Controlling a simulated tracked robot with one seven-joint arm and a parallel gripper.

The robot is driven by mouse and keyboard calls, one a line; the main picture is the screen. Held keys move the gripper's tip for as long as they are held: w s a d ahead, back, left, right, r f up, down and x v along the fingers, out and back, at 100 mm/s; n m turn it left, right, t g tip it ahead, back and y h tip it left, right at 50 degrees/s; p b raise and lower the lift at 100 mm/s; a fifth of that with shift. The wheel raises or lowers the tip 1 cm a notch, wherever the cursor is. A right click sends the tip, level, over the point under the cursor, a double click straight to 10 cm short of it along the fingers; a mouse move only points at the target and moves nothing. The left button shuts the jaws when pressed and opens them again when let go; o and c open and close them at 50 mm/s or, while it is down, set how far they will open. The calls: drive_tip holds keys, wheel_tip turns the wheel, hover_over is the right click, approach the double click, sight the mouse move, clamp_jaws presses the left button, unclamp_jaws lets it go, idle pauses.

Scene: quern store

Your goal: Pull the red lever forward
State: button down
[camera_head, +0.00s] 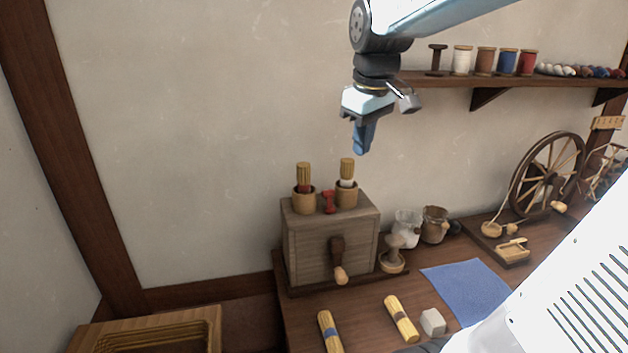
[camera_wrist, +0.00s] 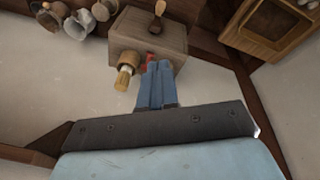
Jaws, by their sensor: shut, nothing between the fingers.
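The red lever (camera_head: 328,202) stands on top of a grey wooden box (camera_head: 307,252), between two small wooden cups. My gripper (camera_head: 361,150) points down above the box, a little to the right of the lever and well above it. Its blue fingers are shut together with nothing between them. In the wrist view the gripper's fingertips (camera_wrist: 158,68) overlap the top of the box (camera_wrist: 150,32), and only part of the red lever (camera_wrist: 150,58) shows beside them.
A left cup (camera_head: 304,202) and a right cup (camera_head: 346,195) hold bundled brushes close to the lever. A crank handle (camera_head: 338,258) is on the box's front. A shelf (camera_head: 520,80) with spools hangs on the right, and a blue cloth (camera_head: 466,290) lies on the table.

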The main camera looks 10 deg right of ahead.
drive_tip(key=w+f+n+g, duration=0.2)
drive_tip(key=w+f+n, duration=0.1)
drive_tip(key=w, duration=0.6)
drive_tip(key=w+f+n+g, duration=0.2)
drive_tip(key=w+f+n, duration=0.2)
drive_tip(key=w, duration=0.5)
drive_tip(key=w+f+n+g, duration=0.2)
drive_tip(key=w+f+n, duration=0.2)
drive_tip(key=w, duration=0.5)
drive_tip(key=shift+w+d+f+n, duration=0.25)
drive_tip(key=shift+w+n, duration=0.15)
drive_tip(key=shift+n, duration=0.2)
approach(329, 202)
drive_tip(key=f, duration=0.1)
drive_tip(key=w+f, duration=0.1)
drive_tip(key=f, duration=0.1)
drive_tip(key=w+d+f, duration=0.1)
drive_tip(key=f, duration=0.1)
drive_tip(key=shift+a, duration=0.2)
drive_tip(key=shift+d+r, duration=0.1)
drive_tip(key=shift+d, duration=0.2)
drive_tip(key=shift+s+r, duration=0.1)
drive_tip(key=shift+s, duration=0.05)
